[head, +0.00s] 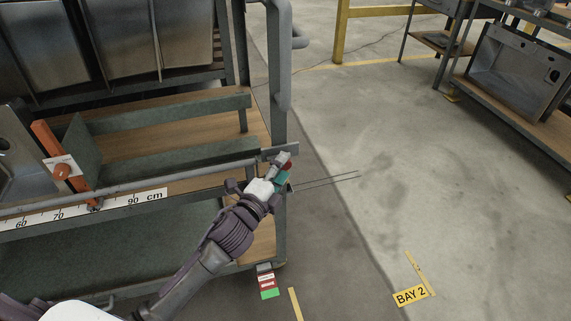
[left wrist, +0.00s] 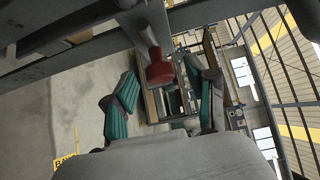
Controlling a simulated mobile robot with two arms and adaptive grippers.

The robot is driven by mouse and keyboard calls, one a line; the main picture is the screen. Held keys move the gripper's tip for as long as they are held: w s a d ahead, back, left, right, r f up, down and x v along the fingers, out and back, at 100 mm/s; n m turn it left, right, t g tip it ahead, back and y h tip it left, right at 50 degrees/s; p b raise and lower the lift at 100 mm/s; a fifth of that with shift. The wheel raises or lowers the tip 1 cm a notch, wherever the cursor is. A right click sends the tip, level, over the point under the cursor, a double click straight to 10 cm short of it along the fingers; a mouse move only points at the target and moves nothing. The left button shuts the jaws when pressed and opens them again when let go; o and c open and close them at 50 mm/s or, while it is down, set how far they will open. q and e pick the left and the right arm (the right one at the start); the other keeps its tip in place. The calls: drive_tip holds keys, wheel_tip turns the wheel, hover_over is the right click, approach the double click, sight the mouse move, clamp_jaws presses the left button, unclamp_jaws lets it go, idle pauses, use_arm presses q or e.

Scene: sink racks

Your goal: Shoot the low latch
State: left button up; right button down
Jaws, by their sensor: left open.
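The low latch shows as a red knob (head: 287,165) at the right end of the rack's front rail, by the corner post. In the left wrist view the red knob (left wrist: 158,72) hangs from a dark bar. My left gripper (head: 281,177) is at the knob, its teal-padded fingers open. In the left wrist view the fingers of my left gripper (left wrist: 165,95) stand apart on either side of the knob, with gaps visible. I cannot tell the exact depth of the knob between them. In the head view the gripper partly hides the latch. My right gripper is not in view.
The rack's front rail (head: 130,182) carries a centimetre scale (head: 110,203) and an orange stop (head: 62,165). Steel sinks (head: 125,40) stand above.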

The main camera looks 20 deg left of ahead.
use_arm(q)
drive_tip(key=shift+w+d, duration=0.2)
drive_tip(key=shift+w, duration=0.75)
clamp_jaws()
